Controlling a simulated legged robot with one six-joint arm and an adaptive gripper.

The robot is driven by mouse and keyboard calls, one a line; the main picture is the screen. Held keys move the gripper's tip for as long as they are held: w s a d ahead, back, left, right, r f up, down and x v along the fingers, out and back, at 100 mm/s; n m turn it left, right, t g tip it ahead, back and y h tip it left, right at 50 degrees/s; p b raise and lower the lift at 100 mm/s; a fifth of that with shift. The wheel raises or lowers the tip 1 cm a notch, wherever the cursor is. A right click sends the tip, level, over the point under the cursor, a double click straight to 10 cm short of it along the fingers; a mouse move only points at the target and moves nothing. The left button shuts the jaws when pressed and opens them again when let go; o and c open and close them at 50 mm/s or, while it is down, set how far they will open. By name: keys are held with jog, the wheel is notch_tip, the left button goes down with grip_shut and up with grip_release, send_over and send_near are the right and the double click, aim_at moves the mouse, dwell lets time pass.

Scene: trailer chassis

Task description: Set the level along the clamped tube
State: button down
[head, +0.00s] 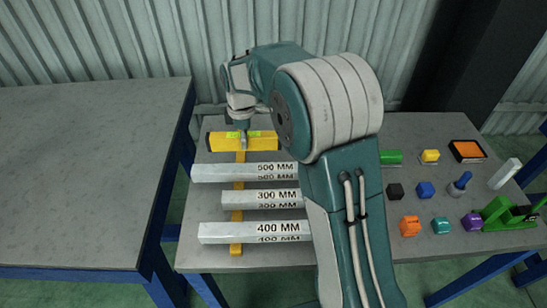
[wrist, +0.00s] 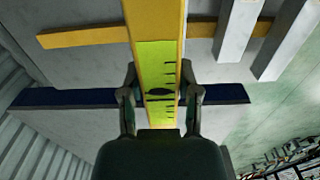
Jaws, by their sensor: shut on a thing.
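A yellow level (head: 215,143) with bright green patches lies across the far left of the grey bench in the head view. My gripper (head: 243,124) is above its middle. In the wrist view, my gripper (wrist: 161,92) is shut on the level (wrist: 157,25), one finger on each side of its yellow-green ticked face. I cannot tell whether the level touches the bench. Three pale tubes, marked 500 MM (head: 225,172), 300 MM (head: 270,197) and 400 MM (head: 255,231), rest across a yellow strip (head: 237,215). My arm hides their right ends. I cannot tell which tube is clamped.
Coloured blocks, including a blue one (head: 426,189), stand on the right of the bench. A green clamp-like fixture (head: 497,213), a white bar (head: 505,173) and an orange-topped tray (head: 467,150) are there too. An empty grey table (head: 80,170) stands left, across a narrow gap.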

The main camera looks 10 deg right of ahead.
aim_at(259, 137)
jog(key=d, duration=0.1)
jog(key=d+f, duration=0.1)
jog(key=w+d, duration=0.1)
jog(key=d, duration=0.1)
jog(key=shift+f, duration=0.35)
jog(key=d+f, duration=0.1)
jog(key=f, duration=0.1)
jog(key=w+d+f, duration=0.1)
jog(key=d, duration=0.1)
jog(key=d+f, duration=0.1)
jog(key=f, duration=0.1)
jog(key=shift+w+d+f, duration=0.25)
jog(key=shift+d+f, duration=0.05)
jog(key=shift+f, duration=0.05)
jog(key=f, duration=0.3)
jog(key=shift+w+d+f, duration=0.1)
jog(key=shift+d+f, duration=0.15)
jog(key=c, duration=0.6)
grip_release()
